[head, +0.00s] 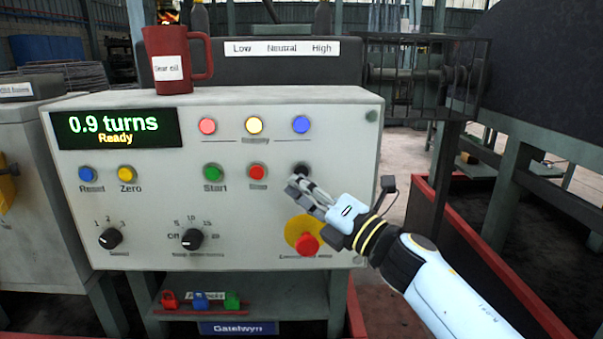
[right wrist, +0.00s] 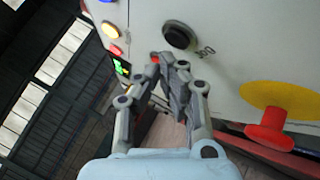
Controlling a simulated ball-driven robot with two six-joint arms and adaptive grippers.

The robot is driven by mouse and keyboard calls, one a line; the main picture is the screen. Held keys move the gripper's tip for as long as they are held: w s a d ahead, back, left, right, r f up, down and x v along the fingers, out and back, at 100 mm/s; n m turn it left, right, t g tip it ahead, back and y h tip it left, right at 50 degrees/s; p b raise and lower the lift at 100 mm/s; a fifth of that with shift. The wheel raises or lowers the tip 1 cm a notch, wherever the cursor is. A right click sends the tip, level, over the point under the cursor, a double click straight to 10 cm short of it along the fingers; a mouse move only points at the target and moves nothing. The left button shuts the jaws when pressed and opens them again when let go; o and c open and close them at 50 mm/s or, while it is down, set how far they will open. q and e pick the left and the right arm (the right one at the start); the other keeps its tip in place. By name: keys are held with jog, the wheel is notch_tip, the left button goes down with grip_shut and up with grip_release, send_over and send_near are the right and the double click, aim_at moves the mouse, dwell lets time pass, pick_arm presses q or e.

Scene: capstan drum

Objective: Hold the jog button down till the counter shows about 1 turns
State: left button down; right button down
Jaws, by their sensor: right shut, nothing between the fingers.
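The counter display (head: 117,128) on the control panel reads "0.9 turns" with "Ready" below it. The black jog button (head: 301,170) sits at the right of the lower button row, partly hidden by my right gripper (head: 294,184). In the right wrist view the black jog button (right wrist: 180,36) stands clear above the fingertips, with a partly readable label beside it. My right gripper (right wrist: 168,66) is shut and empty, its tips close to the button; I cannot tell from the head view whether they touch. My left gripper is not in view.
A red emergency stop (head: 307,244) on a yellow disc lies just below my right gripper. Green (head: 213,172) and red (head: 258,171) buttons are left of the jog button. A red mug (head: 175,60) stands on the panel's top. Red rails edge the floor.

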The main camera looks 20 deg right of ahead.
jog(key=shift+w, duration=0.15)
dwell(0.3)
jog(key=shift+w+d, duration=0.15)
jog(key=shift+w, duration=0.15)
jog(key=shift+w+d, duration=0.1)
jog(key=shift+w, duration=0.3)
dwell(0.5)
jog(key=shift+s, duration=0.1)
dwell(0.4)
jog(key=shift+s+a, duration=0.2)
jog(key=shift+s, duration=0.55)
jog(key=s+p, duration=0.1)
jog(key=s, duration=0.1)
jog(key=s+a, duration=0.1)
jog(key=s, duration=0.1)
jog(key=shift+s+a+p, duration=0.2)
jog(key=shift+s+p, duration=0.15)
jog(key=shift+s, duration=0.05)
